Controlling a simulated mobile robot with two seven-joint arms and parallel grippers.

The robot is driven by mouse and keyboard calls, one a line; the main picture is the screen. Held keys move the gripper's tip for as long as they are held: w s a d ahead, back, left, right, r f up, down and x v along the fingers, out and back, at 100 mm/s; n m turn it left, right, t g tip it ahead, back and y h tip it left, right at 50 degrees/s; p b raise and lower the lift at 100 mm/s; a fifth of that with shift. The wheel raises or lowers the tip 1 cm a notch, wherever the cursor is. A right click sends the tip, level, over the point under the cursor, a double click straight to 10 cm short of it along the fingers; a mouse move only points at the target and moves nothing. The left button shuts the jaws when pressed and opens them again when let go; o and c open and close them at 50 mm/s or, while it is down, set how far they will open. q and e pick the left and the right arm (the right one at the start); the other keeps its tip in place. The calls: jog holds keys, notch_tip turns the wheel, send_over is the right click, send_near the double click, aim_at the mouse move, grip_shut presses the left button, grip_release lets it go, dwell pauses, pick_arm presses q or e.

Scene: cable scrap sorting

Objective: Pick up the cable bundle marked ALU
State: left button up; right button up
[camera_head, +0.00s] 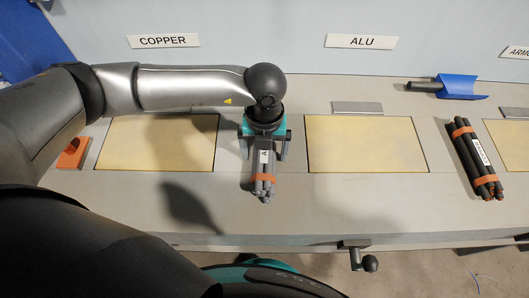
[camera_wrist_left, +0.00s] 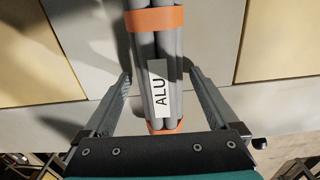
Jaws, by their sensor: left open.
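The grey cable bundle marked ALU (camera_head: 263,180) lies on the bench between two yellow panels, bound with orange bands. In the left wrist view the bundle (camera_wrist_left: 170,60) runs up the middle with its ALU label facing me. My left gripper (camera_head: 264,158) is over the bundle's far part. Its two fingers (camera_wrist_left: 158,90) are open, one on each side of the bundle, with a gap on both sides. The far end of the bundle is hidden under the gripper. My right gripper is not in view.
Yellow panels (camera_head: 155,144) (camera_head: 366,146) lie left and right of the bundle. A dark bundle with orange bands (camera_head: 475,160) lies at the right. A blue scoop (camera_head: 457,86) and an orange block (camera_head: 73,153) are also on the bench. COPPER (camera_head: 163,41) and ALU (camera_head: 361,42) signs are on the wall.

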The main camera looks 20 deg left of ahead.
pick_arm(q)
jog(key=shift+c, duration=0.4)
grip_shut()
dwell(0.4)
